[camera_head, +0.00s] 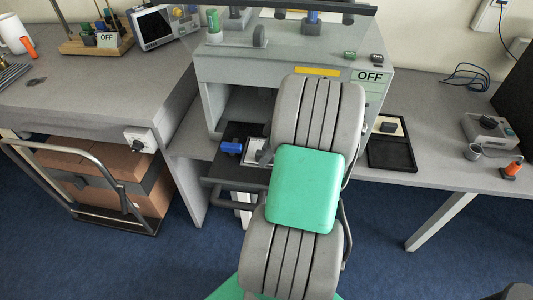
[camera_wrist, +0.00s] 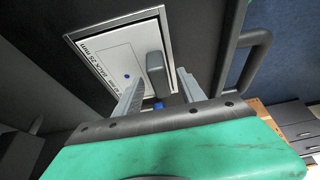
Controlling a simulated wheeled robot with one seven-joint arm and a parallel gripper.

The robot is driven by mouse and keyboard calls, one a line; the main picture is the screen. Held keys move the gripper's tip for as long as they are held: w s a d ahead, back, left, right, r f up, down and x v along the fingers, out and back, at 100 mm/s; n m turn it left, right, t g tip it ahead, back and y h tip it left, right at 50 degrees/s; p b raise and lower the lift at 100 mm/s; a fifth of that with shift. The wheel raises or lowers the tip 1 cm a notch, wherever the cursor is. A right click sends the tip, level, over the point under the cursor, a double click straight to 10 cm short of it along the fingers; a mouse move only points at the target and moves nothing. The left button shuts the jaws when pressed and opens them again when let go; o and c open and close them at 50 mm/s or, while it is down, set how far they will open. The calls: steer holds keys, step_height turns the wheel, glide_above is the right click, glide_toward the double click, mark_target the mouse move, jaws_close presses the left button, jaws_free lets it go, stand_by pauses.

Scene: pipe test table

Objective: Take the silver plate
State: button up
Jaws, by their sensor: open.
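The silver plate (camera_wrist: 113,62) lies in the wrist view with a bright metal rim, a pale face, printed lettering reading "25 mm" and a small blue dot. A grey upright grip (camera_wrist: 155,68) stands on it. My gripper (camera_wrist: 160,78) is open, one finger on each side of this grip; I cannot tell whether either finger touches it. In the head view the plate (camera_head: 256,148) shows partly on a dark tray below the grey test machine, beside a blue cylinder (camera_head: 231,147). My gripper there (camera_head: 265,155) is mostly hidden by my arm.
The grey machine (camera_head: 290,50) with an OFF label stands over the plate. A black tray (camera_head: 391,154) lies to the right on the table. A dark handle bar (camera_wrist: 250,55) runs beside the plate. A cart with cardboard boxes (camera_head: 110,175) stands at lower left.

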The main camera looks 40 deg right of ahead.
steer(key=shift+w+a+f, duration=0.1)
steer(key=shift+f, duration=0.25)
jaws_close()
stand_by(0.5)
